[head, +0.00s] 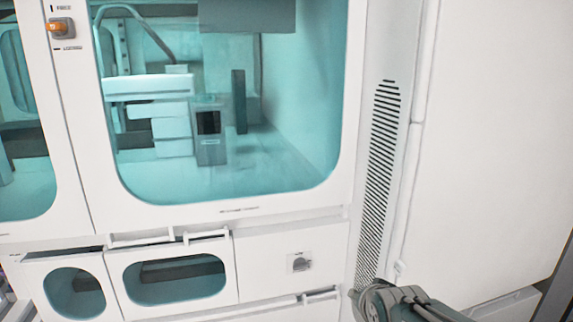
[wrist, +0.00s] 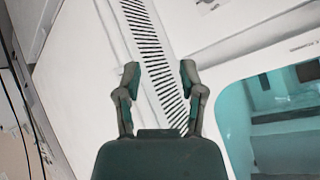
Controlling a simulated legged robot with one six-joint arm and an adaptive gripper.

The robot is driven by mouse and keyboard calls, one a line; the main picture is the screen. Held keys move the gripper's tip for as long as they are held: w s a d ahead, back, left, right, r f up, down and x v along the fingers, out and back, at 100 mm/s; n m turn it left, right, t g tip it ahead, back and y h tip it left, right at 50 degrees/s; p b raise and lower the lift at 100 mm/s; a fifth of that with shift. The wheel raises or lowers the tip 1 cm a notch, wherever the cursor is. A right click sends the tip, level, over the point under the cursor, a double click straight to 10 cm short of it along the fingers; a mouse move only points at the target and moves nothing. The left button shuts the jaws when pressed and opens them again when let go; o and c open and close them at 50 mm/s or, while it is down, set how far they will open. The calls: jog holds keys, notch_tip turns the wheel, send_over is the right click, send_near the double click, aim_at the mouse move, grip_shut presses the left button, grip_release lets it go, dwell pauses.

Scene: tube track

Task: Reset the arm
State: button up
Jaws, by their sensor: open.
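My gripper (wrist: 160,75) shows in the wrist view with its two fingers spread apart and nothing between them. Past the fingers is the white front of a large machine and its slotted vent strip (wrist: 158,50). In the head view, part of my arm (head: 395,303) shows at the bottom right, low in front of the machine near the lower end of the vent strip (head: 378,185). The gripper's fingertips cannot be made out in the head view.
The white machine has a large teal-tinted window (head: 250,175) with equipment inside. An orange-marked latch (head: 62,28) sits at the upper left. A plain white panel (head: 490,140) stands at right.

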jog(key=s+r+n+g, duration=0.1)
jog(key=s+n+g, duration=0.3)
jog(key=s, duration=1.4)
jog(key=shift+s+r+n, duration=0.3)
jog(key=shift+s+n, duration=0.1)
jog(key=shift+n, duration=0.3)
jog(key=shift+d, duration=0.1)
